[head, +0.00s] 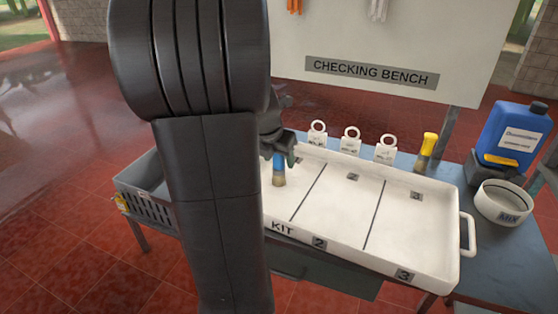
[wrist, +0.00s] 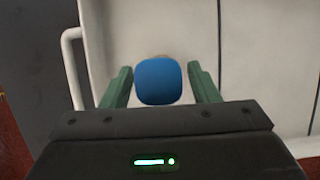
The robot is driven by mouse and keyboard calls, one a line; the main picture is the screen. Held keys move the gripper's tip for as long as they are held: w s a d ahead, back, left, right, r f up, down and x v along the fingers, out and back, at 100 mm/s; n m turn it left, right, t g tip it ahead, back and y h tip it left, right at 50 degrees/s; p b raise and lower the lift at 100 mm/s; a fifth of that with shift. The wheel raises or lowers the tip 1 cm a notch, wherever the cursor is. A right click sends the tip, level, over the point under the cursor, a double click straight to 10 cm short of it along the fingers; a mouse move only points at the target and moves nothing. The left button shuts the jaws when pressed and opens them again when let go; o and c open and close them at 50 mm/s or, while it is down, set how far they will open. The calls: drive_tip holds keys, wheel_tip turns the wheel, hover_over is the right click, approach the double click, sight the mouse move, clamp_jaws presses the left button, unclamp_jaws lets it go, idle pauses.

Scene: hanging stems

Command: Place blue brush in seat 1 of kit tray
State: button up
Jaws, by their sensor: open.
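The blue brush (head: 279,164) has a blue upper part and a tan lower end. It stands about upright in the leftmost section of the white kit tray (head: 410,222), left of the divider before section 2. The tan end appears to rest on the tray floor. My gripper (head: 280,150) is above it, pointing down. In the wrist view my gripper (wrist: 160,85) is open, with a green finger on each side of the brush's blue end (wrist: 158,82) and slim gaps between. My arm hides the tray's left part and seat 1's front label.
White ringed tags (head: 351,140) stand behind the tray, beside a yellow-handled tool (head: 427,147). A blue jug (head: 513,138) and a white round bowl (head: 502,202) are at the right. A grey basket (head: 150,195) sits left. Sections 2 and 3 are empty.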

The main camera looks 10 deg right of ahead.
drive_tip(key=p+v, duration=0.1)
drive_tip(key=v, duration=0.9)
